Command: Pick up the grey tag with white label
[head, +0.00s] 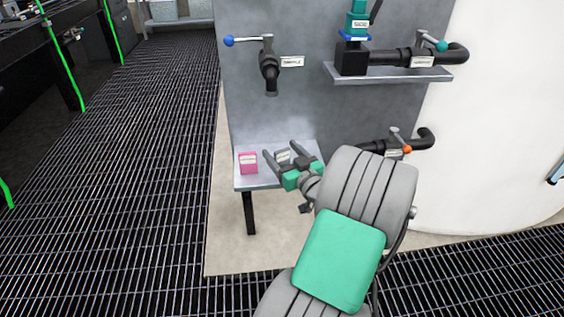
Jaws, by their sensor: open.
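A small grey tag with a white label (283,156) is on the small metal shelf (262,183), partly hidden by my gripper. My gripper (281,149) is open, with its two dark fingers pointing away over the shelf. In the picture the tag shows between the fingers. I cannot tell whether the fingers touch it or how far above the shelf they are.
A pink block with a white label (248,163) stands on the shelf just left of my gripper. A pipe with an orange-knobbed valve (406,149) is to the right. A blue-knobbed tap (269,68) and an upper shelf (388,75) are above.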

